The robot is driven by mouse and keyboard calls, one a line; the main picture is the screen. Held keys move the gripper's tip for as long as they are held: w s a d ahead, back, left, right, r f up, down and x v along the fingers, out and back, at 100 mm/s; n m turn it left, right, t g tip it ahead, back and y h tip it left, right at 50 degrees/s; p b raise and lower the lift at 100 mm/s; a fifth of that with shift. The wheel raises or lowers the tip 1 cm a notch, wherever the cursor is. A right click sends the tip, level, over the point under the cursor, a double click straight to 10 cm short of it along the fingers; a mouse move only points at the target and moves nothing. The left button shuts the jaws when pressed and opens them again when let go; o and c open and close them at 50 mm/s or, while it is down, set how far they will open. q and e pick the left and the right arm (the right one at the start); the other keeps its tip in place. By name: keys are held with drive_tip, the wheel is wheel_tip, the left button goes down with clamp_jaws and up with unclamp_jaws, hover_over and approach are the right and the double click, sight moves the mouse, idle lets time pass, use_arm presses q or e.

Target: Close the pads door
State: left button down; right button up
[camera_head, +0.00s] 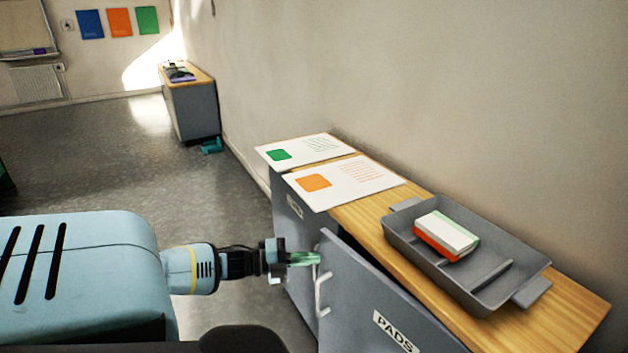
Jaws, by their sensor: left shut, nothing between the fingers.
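The pads door (375,300) is a grey cabinet door with a white "PADS" label, below the wooden top on the right. It stands at an angle to the cabinet, its left edge swung out, so it looks partly open. A pale vertical handle (320,285) is near its left edge. My left gripper (312,258), with green fingers, is shut and empty at the top of the handle by the door's edge. I cannot tell whether the fingertips touch it. My right gripper is not in view.
On the wooden top (365,225) lie a white sheet with a green square (305,150), one with an orange square (345,182), and a grey tray (480,285) holding pads (447,232). Another cabinet (192,108) stands farther back.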

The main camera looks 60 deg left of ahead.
use_arm(q)
drive_tip(key=shift+w+a, duration=0.15)
drive_tip(key=shift+w, duration=0.8)
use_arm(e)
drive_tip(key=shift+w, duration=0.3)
use_arm(q)
drive_tip(key=shift+s, duration=0.1)
